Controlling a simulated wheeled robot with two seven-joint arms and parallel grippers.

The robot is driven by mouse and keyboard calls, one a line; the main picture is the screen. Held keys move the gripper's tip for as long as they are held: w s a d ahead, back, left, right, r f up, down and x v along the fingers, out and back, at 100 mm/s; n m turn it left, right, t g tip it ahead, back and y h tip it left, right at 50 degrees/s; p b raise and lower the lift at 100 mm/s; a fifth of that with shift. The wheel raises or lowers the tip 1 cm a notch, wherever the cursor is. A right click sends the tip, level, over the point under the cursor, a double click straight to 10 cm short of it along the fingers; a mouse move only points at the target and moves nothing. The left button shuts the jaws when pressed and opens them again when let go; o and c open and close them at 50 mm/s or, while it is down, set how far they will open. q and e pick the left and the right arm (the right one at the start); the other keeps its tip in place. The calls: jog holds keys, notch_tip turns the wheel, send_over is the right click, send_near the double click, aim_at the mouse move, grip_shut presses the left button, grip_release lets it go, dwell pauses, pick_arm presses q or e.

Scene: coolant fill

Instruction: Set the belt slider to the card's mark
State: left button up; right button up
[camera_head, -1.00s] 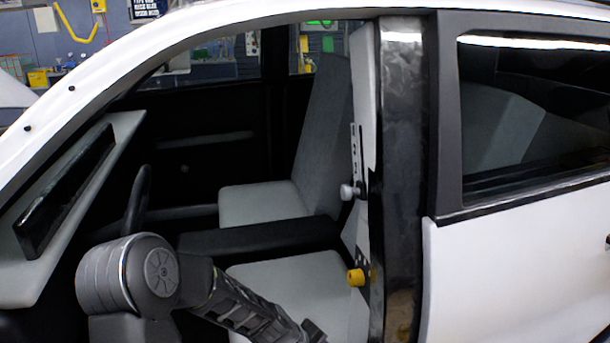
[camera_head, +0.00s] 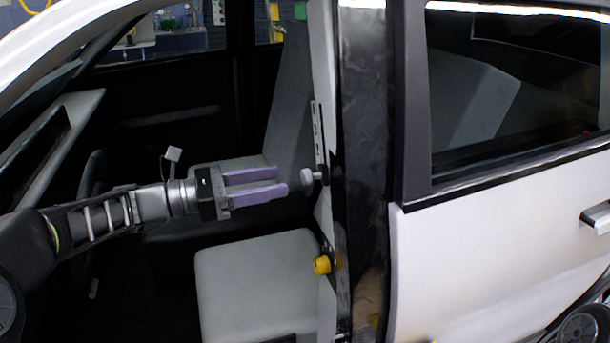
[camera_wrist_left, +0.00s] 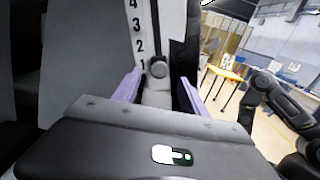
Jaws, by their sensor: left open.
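The belt slider has a grey knob (camera_head: 308,176) on a slotted strip on the inner side of the door pillar. In the left wrist view the knob (camera_wrist_left: 158,68) is beside the 1 of a white scale (camera_wrist_left: 141,30) whose visible numbers run from 1 up to 4. My left gripper (camera_head: 283,181) is open, with purple fingers pointing at the knob from the left. In the head view its fingertips are just short of the knob. In the wrist view the knob appears between the fingers. I cannot make out the card's mark.
A yellow knob (camera_head: 322,264) sits lower on the pillar (camera_head: 366,130). The grey seat (camera_head: 255,285) is below my left arm. The closed white rear door (camera_head: 480,255) is to the right.

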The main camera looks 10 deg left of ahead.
aim_at(303, 176)
pick_arm(q)
jog(key=p+x, duration=0.1)
jog(key=x, duration=0.6)
jog(key=shift+w+d, duration=0.2)
jog(key=shift+d, duration=0.05)
jog(key=shift+c, duration=0.3)
grip_shut()
dwell(0.4)
